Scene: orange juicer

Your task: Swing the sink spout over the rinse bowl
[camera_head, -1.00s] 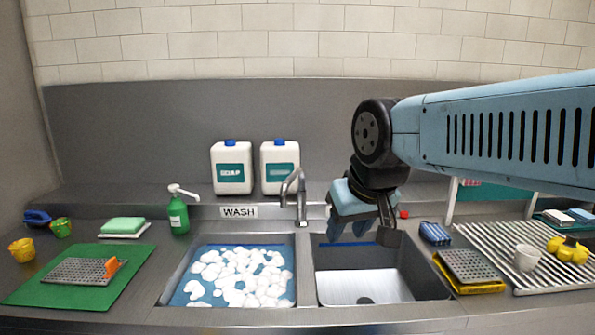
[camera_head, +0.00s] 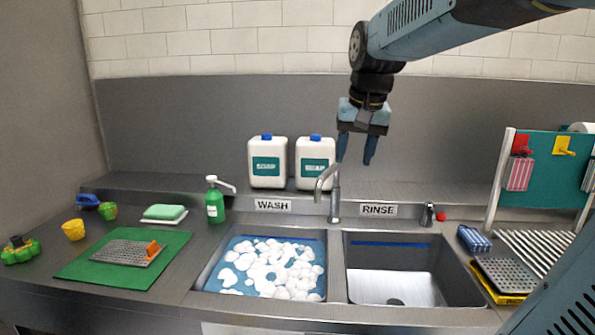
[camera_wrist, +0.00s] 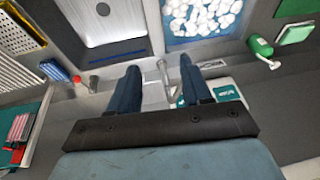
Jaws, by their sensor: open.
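The sink spout (camera_head: 323,179) is a curved metal tap rising from the ledge behind the divider between the two bowls. Its tip points left and forward, toward the wash bowl. In the wrist view the spout (camera_wrist: 163,72) shows between my fingertips, farther away than they are. The rinse bowl (camera_head: 395,287) is the empty right-hand basin with a drain; it also shows in the wrist view (camera_wrist: 112,25). The wash bowl (camera_head: 206,272) on the left holds blue water and white foam. My gripper (camera_head: 355,160) is open and empty, pointing down above the spout, apart from it.
Two white soap jugs (camera_head: 267,165) (camera_head: 315,166) stand on the back ledge near the spout. A metal cylinder (camera_head: 428,214) and a red item (camera_head: 441,217) stand behind the rinse bowl. A green soap bottle (camera_head: 215,203) is at left. A teal pegboard (camera_head: 552,165) rises at right.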

